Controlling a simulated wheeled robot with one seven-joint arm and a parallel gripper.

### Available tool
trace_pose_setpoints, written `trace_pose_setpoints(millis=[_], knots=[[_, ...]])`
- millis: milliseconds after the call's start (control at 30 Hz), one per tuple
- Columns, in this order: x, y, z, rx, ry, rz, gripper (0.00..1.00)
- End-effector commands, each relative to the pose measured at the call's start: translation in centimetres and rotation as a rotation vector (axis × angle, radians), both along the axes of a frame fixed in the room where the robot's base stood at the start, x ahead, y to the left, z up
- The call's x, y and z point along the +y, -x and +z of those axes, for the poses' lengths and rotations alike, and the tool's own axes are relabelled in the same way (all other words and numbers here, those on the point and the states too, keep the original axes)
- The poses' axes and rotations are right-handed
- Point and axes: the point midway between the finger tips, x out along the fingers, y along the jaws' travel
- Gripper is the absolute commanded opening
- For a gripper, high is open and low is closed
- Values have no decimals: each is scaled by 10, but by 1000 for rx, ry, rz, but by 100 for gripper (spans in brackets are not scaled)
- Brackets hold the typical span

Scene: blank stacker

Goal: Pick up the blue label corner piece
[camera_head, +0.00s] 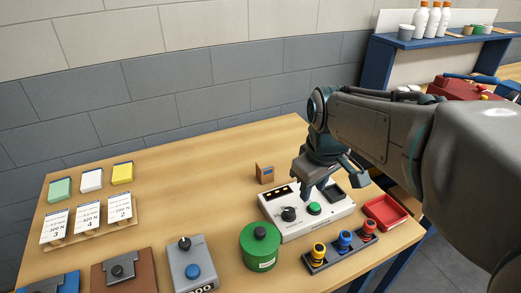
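A small brown block (265,174) stands on the table behind the white control box. It has a small bluish mark on its front and may be the blue label corner piece, but the mark is too small to read. My gripper (330,182) points down above the back part of the white control box (292,226), to the right of the brown block and apart from it. Its fingers look spread, with nothing seen between them. The gripper hides part of the box.
A green round canister (260,250), a grey box with a blue button (193,268), a red tray (386,212) and a strip of coloured knobs (341,248) stand at the front. Label cards (87,220) and coloured pads (91,180) are at the left. The table's back middle is clear.

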Motion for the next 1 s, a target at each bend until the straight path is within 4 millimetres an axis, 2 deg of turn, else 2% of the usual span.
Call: trace_pose_setpoints(millis=[33, 200, 500, 700, 867, 1000], knots=[[6, -18, 3, 14, 15, 95, 32], [25, -71, 11, 58, 63, 449, 32], [66, -154, 7, 121, 111, 1048, 32], [84, -184, -1, 140, 119, 1297, 32], [89, -192, -8, 145, 120, 1373, 32], [89, -191, -30, 148, 119, 1381, 32]])
